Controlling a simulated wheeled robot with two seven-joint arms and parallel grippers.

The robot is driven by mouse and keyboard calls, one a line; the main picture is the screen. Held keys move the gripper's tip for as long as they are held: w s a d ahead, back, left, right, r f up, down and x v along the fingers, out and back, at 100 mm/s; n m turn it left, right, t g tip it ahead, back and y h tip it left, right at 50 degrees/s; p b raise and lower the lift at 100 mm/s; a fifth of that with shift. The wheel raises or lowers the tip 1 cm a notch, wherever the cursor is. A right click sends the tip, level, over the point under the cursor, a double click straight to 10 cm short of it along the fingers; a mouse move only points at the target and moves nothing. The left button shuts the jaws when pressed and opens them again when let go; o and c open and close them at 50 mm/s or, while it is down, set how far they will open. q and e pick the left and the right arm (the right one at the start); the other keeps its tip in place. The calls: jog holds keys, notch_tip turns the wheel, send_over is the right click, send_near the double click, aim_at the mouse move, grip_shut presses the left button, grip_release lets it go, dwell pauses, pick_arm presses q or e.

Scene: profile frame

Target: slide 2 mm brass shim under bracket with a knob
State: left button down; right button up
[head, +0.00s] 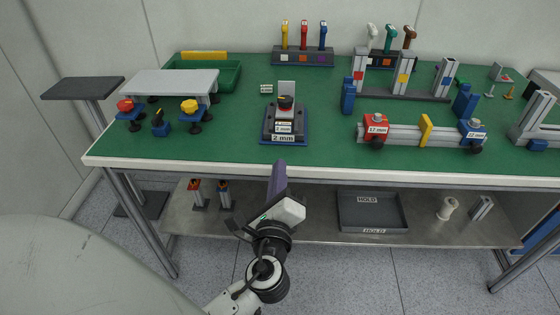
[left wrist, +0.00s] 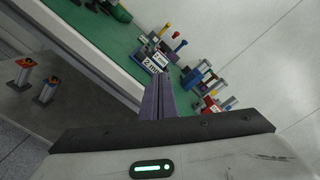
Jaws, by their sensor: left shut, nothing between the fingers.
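A dark stepped holder (head: 285,138) on a blue base stands on the green bench top. It carries stacked labels, the lowest reading "2 mm", and an upright grey plate with a black and red knob (head: 286,102). The holder also shows in the left wrist view (left wrist: 154,62). I cannot make out a separate brass shim. A grey rail (head: 399,135) at the right carries a red block (head: 374,121) and a blue block (head: 472,129), with dark knobs below them. My left gripper (head: 279,166), with purple fingers, is shut and empty in front of the bench edge, below the holder. My right gripper is not in view.
A grey raised plate (head: 174,82) stands at the left, with red and yellow knobs near it. A green bin (head: 228,76) and tool racks (head: 303,58) stand at the back. A grey tray (head: 372,223) lies on the lower shelf. Green surface is clear either side of the holder.

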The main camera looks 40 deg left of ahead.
pick_arm(q)
jog(key=shift+s+d, duration=0.1)
jog(key=shift+s, duration=0.05)
jog(key=b, duration=0.2)
send_near(283, 129)
jog(key=shift+w+f, duration=0.15)
jog(key=shift+w, duration=0.15)
jog(key=shift+w+a, duration=0.3)
jog(key=shift+a, duration=0.05)
jog(key=shift+x, duration=2.45)
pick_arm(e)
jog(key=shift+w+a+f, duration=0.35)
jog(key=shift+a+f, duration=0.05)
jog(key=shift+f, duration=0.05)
pick_arm(q)
jog(key=shift+w+a, duration=0.15)
